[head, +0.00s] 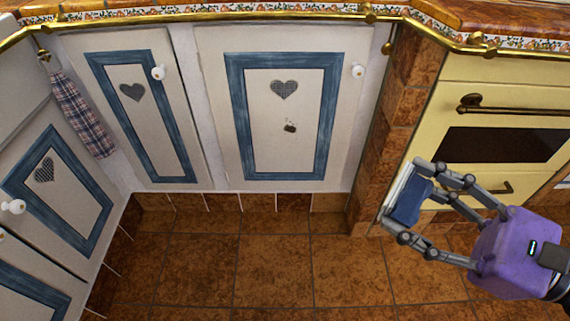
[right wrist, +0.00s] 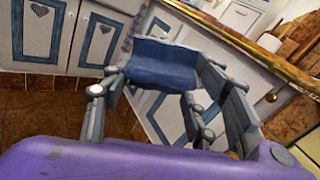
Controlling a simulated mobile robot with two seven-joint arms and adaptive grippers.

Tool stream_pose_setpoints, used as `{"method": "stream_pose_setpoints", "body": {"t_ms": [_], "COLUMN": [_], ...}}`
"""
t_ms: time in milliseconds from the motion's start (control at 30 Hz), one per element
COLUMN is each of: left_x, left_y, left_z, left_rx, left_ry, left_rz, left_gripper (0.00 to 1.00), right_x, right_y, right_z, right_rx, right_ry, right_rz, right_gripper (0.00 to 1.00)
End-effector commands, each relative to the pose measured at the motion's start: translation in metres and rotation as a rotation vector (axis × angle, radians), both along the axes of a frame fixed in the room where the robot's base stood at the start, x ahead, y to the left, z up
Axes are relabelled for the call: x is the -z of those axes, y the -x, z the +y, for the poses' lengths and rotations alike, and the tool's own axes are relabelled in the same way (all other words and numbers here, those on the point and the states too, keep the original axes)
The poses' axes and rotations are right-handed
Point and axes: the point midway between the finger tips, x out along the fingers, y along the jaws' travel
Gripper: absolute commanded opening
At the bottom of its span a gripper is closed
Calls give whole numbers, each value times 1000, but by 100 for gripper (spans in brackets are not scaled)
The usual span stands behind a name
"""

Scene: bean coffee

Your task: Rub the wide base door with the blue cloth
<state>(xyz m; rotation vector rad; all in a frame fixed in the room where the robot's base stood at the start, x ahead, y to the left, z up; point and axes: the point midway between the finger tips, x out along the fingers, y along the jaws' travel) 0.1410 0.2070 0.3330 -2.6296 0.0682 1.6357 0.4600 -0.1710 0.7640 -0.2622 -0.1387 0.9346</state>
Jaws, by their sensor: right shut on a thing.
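The wide base door (head: 254,130) is the cream door in the middle of the head view, with a blue frame, a heart-shaped grille, a white knob and a small dark stain (head: 289,127) below the heart. My right gripper (head: 407,196) is at the right, in front of the tiled pillar and the oven's left edge. It is shut on the blue cloth (head: 411,204), which is folded between the fingers. The cloth also shows in the right wrist view (right wrist: 162,66). It is apart from the door, to its right. My left gripper is not in view.
A narrower door (head: 146,125) stands left of the wide one, with a checked towel (head: 85,115) hanging beside it. A brass rail (head: 250,14) runs along the counter edge. The yellow oven (head: 500,125) is behind my right gripper. The tiled floor (head: 270,265) before the doors is clear.

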Motion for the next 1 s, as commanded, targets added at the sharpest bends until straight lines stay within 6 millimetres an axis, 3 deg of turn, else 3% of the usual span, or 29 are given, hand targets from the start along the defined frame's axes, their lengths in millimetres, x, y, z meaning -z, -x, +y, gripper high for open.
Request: {"method": "stream_pose_setpoints", "body": {"t_ms": [33,100,233,633,833,1000], "left_x": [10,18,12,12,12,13], "left_y": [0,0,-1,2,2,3], "left_z": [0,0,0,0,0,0], "left_rx": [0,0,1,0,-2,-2], "left_ry": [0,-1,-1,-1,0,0], "left_rz": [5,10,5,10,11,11], "left_gripper": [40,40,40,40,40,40], "right_x": [16,27,14,8,20,42], "right_y": [-2,-3,2,4,-1,-19], "right_z": [1,2,4,5,3,19], "right_rx": [-5,-6,-25,-43,-10,77], "right_ry": [2,3,10,10,7,3], "right_rz": [12,20,15,17,17,9], "right_gripper": [33,33,33,33,33,33]}}
